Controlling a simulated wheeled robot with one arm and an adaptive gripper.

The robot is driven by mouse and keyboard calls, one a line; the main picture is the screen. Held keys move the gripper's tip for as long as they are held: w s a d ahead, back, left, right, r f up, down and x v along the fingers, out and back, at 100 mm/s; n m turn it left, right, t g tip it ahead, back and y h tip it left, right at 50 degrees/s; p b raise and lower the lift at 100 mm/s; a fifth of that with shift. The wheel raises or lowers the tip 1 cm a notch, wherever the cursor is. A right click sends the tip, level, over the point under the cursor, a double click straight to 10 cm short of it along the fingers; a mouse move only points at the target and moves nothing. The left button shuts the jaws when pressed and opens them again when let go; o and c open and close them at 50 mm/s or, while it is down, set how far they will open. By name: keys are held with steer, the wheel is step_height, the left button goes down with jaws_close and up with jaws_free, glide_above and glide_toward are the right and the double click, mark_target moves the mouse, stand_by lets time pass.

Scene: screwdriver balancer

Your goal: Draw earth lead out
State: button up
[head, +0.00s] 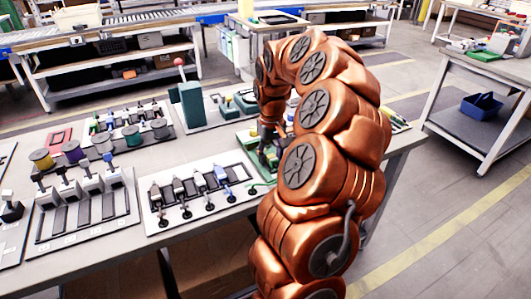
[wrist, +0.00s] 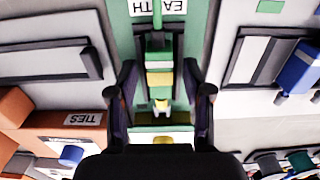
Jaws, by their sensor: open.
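The earth lead (wrist: 160,75) is a green and yellow striped piece with a green stem running up from it. It lies over a green panel (wrist: 190,45) whose EARTH label is partly covered by the stem. In the wrist view my gripper (wrist: 161,92) is open, with one dark finger on each side of the lead and a gap visible on both sides. In the head view my gripper (head: 268,152) is low over a green station on the bench; my arm hides much of that area.
An orange box (wrist: 75,140) labelled TIES is at the lower left of the wrist view, and a blue part (wrist: 300,68) is at the right. On the bench (head: 205,265) are a rack of connectors (head: 200,195), wire spools (head: 130,135) and a green lever press (head: 190,100).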

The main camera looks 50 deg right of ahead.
steer(key=shift+r, duration=0.1)
steer(key=shift+r+p, duration=1.1)
steer(key=shift+r, duration=2.3)
